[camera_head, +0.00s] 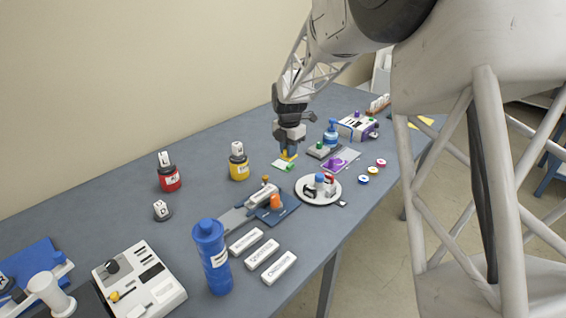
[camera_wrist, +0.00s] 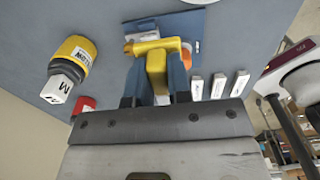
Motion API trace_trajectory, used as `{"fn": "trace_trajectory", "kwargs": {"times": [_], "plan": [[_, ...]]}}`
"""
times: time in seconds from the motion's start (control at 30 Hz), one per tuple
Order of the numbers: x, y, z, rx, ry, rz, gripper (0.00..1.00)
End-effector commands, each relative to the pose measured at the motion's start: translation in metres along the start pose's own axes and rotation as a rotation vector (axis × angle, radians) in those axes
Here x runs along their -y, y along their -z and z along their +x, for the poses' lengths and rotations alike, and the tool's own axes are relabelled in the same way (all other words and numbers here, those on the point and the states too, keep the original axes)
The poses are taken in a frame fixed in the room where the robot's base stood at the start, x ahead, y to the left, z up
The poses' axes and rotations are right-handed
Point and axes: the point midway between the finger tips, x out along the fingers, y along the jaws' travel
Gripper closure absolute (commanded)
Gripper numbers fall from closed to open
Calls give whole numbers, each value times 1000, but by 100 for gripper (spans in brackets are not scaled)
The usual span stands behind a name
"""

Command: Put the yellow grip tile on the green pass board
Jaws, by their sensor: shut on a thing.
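My gripper (camera_head: 287,153) is over the far middle of the table in the head view. It is shut on the yellow grip tile (camera_wrist: 153,62), which shows between the blue fingers in the wrist view. In the head view, a bit of yellow shows at the fingertips. A small white-and-green board (camera_head: 284,165) lies right below the fingertips; it looks like the green pass board. I cannot tell whether the tile touches it. The board cannot be made out in the wrist view.
A yellow bottle (camera_head: 239,163) and a red bottle (camera_head: 169,175) stand left of my gripper. A blue plate (camera_head: 285,211) with an orange piece is in front. A round white tray (camera_head: 309,197) and a purple-marked board (camera_head: 348,158) lie to the right. A tall blue bottle (camera_head: 212,260) stands nearer.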

Motion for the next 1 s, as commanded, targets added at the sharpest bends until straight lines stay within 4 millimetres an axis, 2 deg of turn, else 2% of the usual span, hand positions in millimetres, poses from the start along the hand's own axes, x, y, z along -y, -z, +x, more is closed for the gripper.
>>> {"fn": "trace_trajectory", "kwargs": {"times": [0.07,0.33,0.5,0.67,1.0], "plan": [[9,-10,0,0,0,1,100],[8,-8,57,-2,3,-1,100],[8,-9,82,-1,1,-1,100],[8,-9,91,0,-1,-1,100],[7,-9,92,0,0,-1,100]]}}
